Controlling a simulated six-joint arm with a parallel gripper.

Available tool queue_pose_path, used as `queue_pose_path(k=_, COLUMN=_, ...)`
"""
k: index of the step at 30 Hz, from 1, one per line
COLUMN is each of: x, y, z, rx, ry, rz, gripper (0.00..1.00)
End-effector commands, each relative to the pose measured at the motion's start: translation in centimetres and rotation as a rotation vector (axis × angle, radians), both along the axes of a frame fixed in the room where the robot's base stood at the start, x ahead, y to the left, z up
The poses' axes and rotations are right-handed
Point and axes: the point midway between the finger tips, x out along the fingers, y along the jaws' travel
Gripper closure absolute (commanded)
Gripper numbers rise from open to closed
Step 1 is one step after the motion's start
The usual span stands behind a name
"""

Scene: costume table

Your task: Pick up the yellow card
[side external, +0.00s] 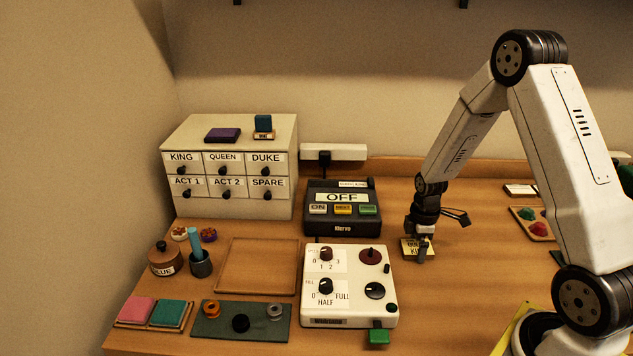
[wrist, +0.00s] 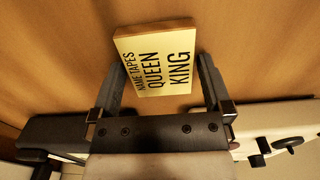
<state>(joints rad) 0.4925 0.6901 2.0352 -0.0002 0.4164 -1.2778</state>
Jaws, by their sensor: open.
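The yellow card (side external: 411,247) lies on the wooden table, right of the white control box. In the wrist view the card (wrist: 155,62) shows black lettering: "NAME TAPES", "QUEEN", "KING". My gripper (side external: 421,247) is low over the card in the side view and hides part of it. In the wrist view my gripper (wrist: 160,80) is open, with one finger at each side of the card. The card's near part lies between the fingers. I cannot tell whether either finger touches it.
The white control box (side external: 349,300) with knobs and the dark unit marked OFF (side external: 342,208) stand to the left. A small tray with coloured pieces (side external: 534,223) lies to the right. The table around the card is clear.

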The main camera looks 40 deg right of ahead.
Motion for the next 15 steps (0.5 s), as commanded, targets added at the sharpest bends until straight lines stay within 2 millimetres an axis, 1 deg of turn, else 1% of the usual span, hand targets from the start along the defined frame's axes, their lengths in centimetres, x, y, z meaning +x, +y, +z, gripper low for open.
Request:
queue_pose_path(k=4, x=0.00, y=0.00, z=0.02, rx=0.000, ry=0.000, rz=0.000, gripper=0.00)
queue_pose_path(k=5, x=0.00, y=0.00, z=0.02, rx=0.000, ry=0.000, rz=0.000, gripper=0.10)
queue_pose_path(k=6, x=0.01, y=-0.01, z=0.02, rx=0.000, ry=0.000, rz=0.000, gripper=0.22)
queue_pose_path(k=8, x=0.01, y=-0.01, z=0.03, rx=0.000, ry=0.000, rz=0.000, gripper=0.41)
queue_pose_path(k=9, x=0.01, y=-0.01, z=0.03, rx=0.000, ry=0.000, rz=0.000, gripper=0.54)
queue_pose_path(k=10, x=0.01, y=-0.01, z=0.03, rx=0.000, ry=0.000, rz=0.000, gripper=0.64)
queue_pose_path(k=11, x=0.01, y=-0.01, z=0.03, rx=0.000, ry=0.000, rz=0.000, gripper=0.70)
queue_pose_path(k=15, x=0.01, y=0.00, z=0.03, rx=0.000, ry=0.000, rz=0.000, gripper=0.71)
